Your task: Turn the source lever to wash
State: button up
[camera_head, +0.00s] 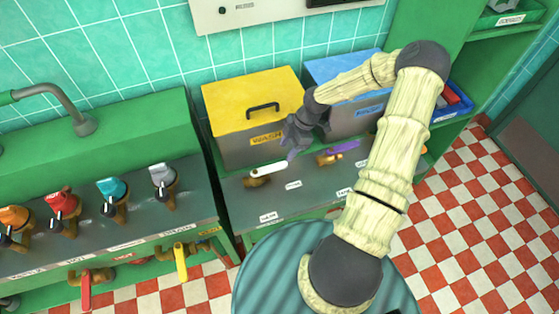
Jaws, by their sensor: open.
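A white-handled lever (267,171) on a brass valve sits on the grey counter in front of a yellow-lidded box marked "WASH" (256,110). A purple-handled lever (343,147) on a brass valve sits to its right, in front of a blue-lidded box (350,75). Small labels lie around both valves, too small to read surely, so I cannot tell which is the source lever. My gripper (293,152) is open and points down just above and behind the white handle's right end. Whether it touches the handle is unclear. The fingers look empty.
On the left counter stand several taps with orange, red, teal and grey handles (163,177). Red and yellow levers (181,262) hang below its front edge. My arm hides part of the right counter. The checkered floor (465,230) is clear at right.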

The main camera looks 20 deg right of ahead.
aim_at(277, 166)
jog(key=p+x, duration=0.1)
jog(key=x, duration=0.7)
jog(key=shift+c, duration=0.2)
grip_shut()
